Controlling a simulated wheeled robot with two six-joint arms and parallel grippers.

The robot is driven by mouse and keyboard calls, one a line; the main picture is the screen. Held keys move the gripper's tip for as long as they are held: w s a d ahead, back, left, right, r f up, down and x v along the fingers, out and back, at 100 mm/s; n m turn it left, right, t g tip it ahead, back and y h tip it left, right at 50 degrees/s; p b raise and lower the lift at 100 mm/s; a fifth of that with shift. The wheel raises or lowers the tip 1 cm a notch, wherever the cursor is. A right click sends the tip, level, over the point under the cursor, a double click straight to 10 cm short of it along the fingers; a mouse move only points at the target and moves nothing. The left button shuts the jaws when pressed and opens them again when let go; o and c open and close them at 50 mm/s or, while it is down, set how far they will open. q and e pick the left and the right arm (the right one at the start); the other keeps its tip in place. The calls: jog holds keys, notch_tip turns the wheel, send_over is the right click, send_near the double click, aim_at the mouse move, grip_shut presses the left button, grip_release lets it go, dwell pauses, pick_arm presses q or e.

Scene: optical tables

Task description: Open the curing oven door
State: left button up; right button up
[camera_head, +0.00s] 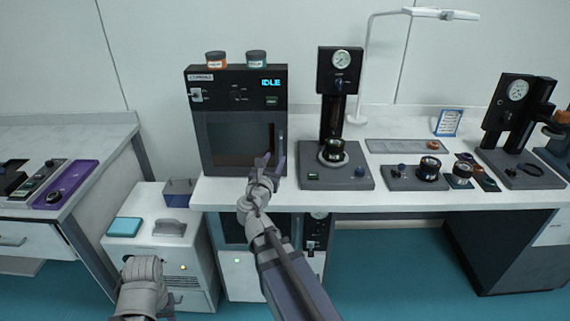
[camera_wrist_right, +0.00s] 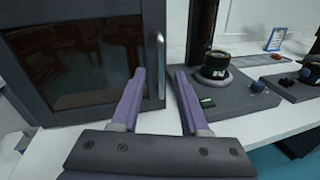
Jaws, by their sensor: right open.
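The curing oven (camera_head: 236,82) is a dark box on the white bench, its display reading IDLE. Its windowed door (camera_head: 240,142) looks closed; it fills the left of the right wrist view (camera_wrist_right: 75,60). The upright metal handle (camera_wrist_right: 161,65) is on the door's right edge. My right gripper (camera_head: 267,160) is open in front of the door's lower right. In the right wrist view its purple fingers (camera_wrist_right: 160,78) are apart, with the handle appearing between their tips; no contact is visible.
Two jars (camera_head: 216,59) stand on the oven. A gauge press (camera_head: 335,178) stands close to the oven's right. Lens parts (camera_head: 429,168) and another press lie farther right. A white cabinet (camera_head: 160,250) stands lower left. Bench front edge runs beneath my right gripper.

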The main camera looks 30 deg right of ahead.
aim_at(280, 147)
jog(key=shift+n+t, duration=0.3)
jog(key=shift+n, duration=0.5)
jog(key=shift+x, duration=4.2)
jog(key=shift+s+d, duration=0.1)
jog(key=shift+s, duration=0.05)
grip_shut()
